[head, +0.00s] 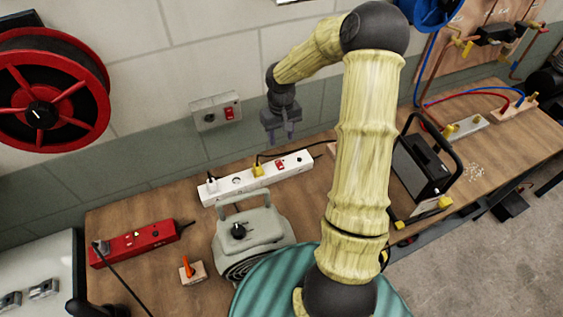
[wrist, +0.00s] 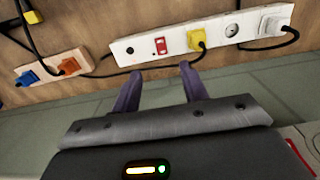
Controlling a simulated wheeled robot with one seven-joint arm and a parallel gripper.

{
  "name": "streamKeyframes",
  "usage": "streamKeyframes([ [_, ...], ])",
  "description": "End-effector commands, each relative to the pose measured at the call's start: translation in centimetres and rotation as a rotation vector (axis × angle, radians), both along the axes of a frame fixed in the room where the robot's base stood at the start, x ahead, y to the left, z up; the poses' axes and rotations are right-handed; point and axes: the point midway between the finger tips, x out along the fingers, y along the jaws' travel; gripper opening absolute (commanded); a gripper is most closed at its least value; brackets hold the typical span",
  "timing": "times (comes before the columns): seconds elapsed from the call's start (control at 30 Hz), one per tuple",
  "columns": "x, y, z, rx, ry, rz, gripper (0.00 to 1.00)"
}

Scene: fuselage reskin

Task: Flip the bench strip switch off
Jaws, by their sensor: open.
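The white bench strip (head: 230,187) lies on the wooden bench near the wall. Its red switch (head: 280,164) is near its right end; in the wrist view the red switch (wrist: 160,45) sits left of a yellow plug (wrist: 197,39). I cannot tell the rocker's position clearly. My gripper (head: 281,139) points down above the back of the bench, apart from the strip. In the wrist view my gripper (wrist: 160,72) is open and empty, its two dark fingers on either side of the switch's line of sight.
A red power strip (head: 133,242) lies at the bench's left. A grey machine with a handle (head: 252,228) stands in front of the white strip. A wall socket with a red switch (head: 216,110) is behind. In the wrist view a wooden block with blue and orange plugs (wrist: 50,68) lies left.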

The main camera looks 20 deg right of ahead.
Motion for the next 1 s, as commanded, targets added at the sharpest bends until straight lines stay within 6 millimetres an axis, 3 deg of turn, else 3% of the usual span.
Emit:
streamKeyframes([
  [0.7,-0.1,-0.1,-12.0,0.001,0.002,-0.001,0.44],
  [1.0,0.0,-0.1,-14.2,0.0,-0.001,-0.001,0.44],
])
